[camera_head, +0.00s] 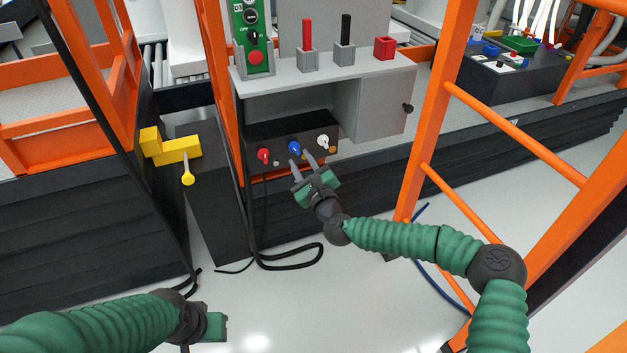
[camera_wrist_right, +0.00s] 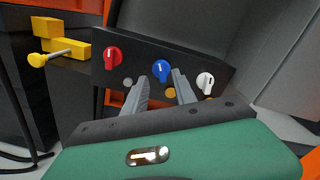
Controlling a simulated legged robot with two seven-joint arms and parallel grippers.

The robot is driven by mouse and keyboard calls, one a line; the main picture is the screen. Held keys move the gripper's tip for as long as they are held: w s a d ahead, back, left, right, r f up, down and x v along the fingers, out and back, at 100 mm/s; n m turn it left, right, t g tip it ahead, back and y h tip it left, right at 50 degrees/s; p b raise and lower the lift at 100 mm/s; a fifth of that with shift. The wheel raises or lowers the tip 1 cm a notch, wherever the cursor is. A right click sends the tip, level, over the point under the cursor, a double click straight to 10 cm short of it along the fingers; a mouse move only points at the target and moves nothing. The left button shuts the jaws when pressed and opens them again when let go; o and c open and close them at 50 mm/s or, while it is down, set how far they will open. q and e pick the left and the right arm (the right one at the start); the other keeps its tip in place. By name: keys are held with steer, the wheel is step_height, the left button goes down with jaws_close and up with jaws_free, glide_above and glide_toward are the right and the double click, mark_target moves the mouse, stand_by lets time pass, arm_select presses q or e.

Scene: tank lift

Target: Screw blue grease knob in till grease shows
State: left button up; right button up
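The blue knob (camera_head: 294,147) sits on the front of a black box (camera_head: 262,132), between a red knob (camera_head: 264,154) and a white knob (camera_head: 323,142). In the right wrist view the blue knob (camera_wrist_right: 161,70) has a white pointer mark. My right gripper (camera_head: 303,158) is open, its two grey fingers pointing at the panel. In the wrist view the fingertips (camera_wrist_right: 159,80) are apart, just below and to either side of the blue knob; I cannot tell if they touch it. A small orange disc (camera_wrist_right: 171,92) shows between the fingers. My left gripper (camera_head: 213,326) is low at left, fingers unclear.
A grey shelf (camera_head: 300,75) with red and black levers stands above the panel. A yellow handle (camera_head: 180,152) is on a dark cabinet to the left. Orange posts (camera_head: 437,110) rise close to my right arm. Black cables (camera_head: 290,262) lie on the pale floor.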

steer(key=p+v, duration=0.3)
steer(key=v, duration=1)
steer(key=shift+s+p, duration=0.3)
steer(key=shift+p, duration=0.1)
steer(key=shift+d, duration=0.1)
